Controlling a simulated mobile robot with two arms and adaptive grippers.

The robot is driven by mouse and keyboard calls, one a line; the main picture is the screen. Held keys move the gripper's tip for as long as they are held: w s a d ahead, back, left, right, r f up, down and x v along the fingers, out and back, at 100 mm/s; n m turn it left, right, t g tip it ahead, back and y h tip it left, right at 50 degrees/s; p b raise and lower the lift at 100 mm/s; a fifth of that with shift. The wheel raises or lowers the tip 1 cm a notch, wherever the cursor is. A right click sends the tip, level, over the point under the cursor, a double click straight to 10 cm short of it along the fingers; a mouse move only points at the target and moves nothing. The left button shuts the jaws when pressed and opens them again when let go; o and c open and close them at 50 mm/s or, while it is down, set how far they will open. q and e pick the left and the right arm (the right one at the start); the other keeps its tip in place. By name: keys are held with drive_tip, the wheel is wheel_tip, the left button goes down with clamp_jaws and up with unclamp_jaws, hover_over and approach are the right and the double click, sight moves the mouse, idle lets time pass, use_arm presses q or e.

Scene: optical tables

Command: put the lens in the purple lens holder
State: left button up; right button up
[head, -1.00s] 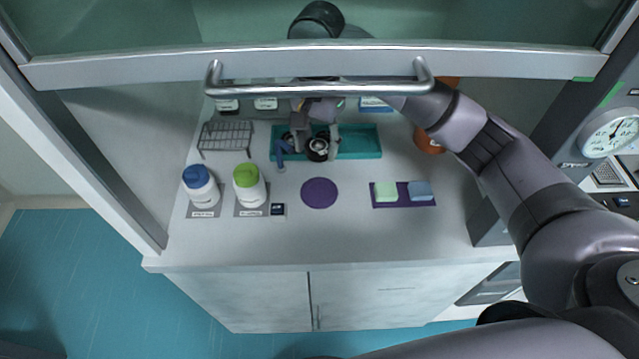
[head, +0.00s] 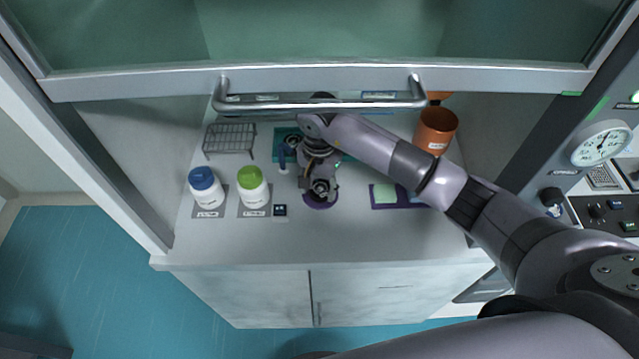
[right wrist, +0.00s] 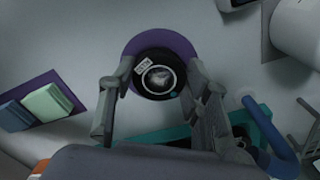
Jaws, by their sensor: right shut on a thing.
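My right gripper (head: 321,184) is over the purple round pad (head: 320,206) on the worktop. In the right wrist view its two fingers are closed around a round black piece (right wrist: 158,75) with a white ring, a pale centre and a small white label. This may be the lens, but I cannot tell for sure. The piece overlaps the purple pad (right wrist: 150,37); I cannot tell whether it touches it. No other purple holder shows, apart from a flat purple mat (head: 412,204) at right. My left gripper is not in view.
A teal tray (head: 283,132) lies behind the gripper, with a blue piece (head: 284,154) at its left. White bottles with blue (head: 206,190) and green (head: 252,190) caps, a wire rack (head: 230,139) and an orange jar (head: 436,130) stand around. The sash handle (head: 320,106) crosses above.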

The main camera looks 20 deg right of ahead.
sight(319, 189)
drive_tip(key=shift+f, duration=0.1)
drive_tip(key=o, duration=1.2)
drive_tip(key=shift+c, duration=0.2)
drive_tip(key=shift+r, duration=0.2)
wheel_tip(319, 189, up, 12)
drive_tip(key=b, duration=0.3)
